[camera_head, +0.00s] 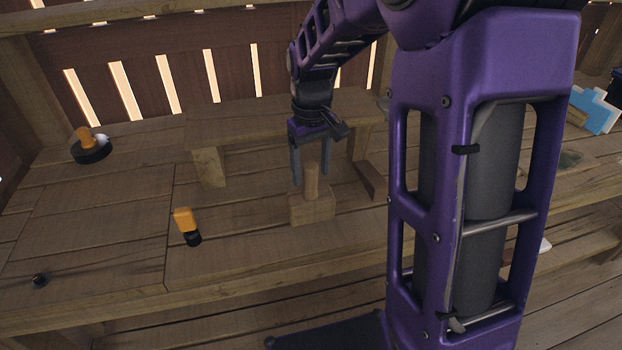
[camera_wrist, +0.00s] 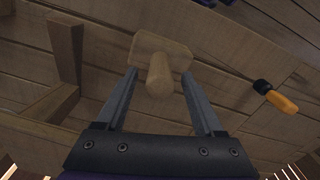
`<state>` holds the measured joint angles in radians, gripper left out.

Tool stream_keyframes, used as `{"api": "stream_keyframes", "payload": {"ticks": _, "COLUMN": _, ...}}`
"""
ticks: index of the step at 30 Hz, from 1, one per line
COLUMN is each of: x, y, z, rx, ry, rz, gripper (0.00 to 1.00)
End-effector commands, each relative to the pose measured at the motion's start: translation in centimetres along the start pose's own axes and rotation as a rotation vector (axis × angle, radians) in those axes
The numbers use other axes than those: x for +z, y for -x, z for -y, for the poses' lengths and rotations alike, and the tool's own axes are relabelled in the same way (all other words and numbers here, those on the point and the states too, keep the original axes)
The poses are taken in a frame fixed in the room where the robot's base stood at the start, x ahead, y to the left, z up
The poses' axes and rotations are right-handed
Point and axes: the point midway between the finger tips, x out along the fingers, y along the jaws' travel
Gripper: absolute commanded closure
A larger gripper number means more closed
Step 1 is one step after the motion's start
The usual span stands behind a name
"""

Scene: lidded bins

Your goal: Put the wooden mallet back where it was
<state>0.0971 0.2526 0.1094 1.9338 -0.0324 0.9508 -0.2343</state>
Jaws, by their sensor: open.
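The wooden mallet (camera_head: 312,207) stands on its block head on the workbench, with its handle pointing up. In the wrist view the mallet (camera_wrist: 160,55) lies ahead of the jaws, its handle end towards the camera. My gripper (camera_head: 311,178) is open, its fingers pointing down on either side of the handle. In the wrist view my gripper (camera_wrist: 164,75) shows a gap between each finger and the handle. Neither finger visibly touches the mallet. I cannot tell which spot is the mallet's former place.
A raised wooden shelf (camera_head: 250,122) stands behind the mallet. An orange-and-black object (camera_head: 186,225) lies to the left; it also shows in the wrist view (camera_wrist: 276,97). A black round object with an orange part (camera_head: 90,147) sits far left. The bench between them is clear.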

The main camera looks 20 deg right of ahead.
Motion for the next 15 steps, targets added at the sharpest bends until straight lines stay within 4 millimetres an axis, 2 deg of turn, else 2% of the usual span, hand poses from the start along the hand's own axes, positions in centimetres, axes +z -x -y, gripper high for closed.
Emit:
{"api": "stream_keyframes", "payload": {"ticks": 1, "x": -0.1, "y": 1.5, "z": 0.0, "rx": 0.001, "ry": -0.001, "rz": -0.004, "gripper": 0.30}}
{"api": "stream_keyframes", "payload": {"ticks": 6, "x": 0.0, "y": 4.8, "z": 0.0, "rx": 0.000, "ry": -0.001, "rz": -0.003, "gripper": 0.30}}
{"api": "stream_keyframes", "payload": {"ticks": 10, "x": 0.0, "y": 6.4, "z": 0.0, "rx": 0.000, "ry": -0.001, "rz": -0.001, "gripper": 0.30}}
{"api": "stream_keyframes", "payload": {"ticks": 15, "x": 0.0, "y": 7.2, "z": 0.0, "rx": -0.001, "ry": -0.001, "rz": 0.001, "gripper": 0.30}}
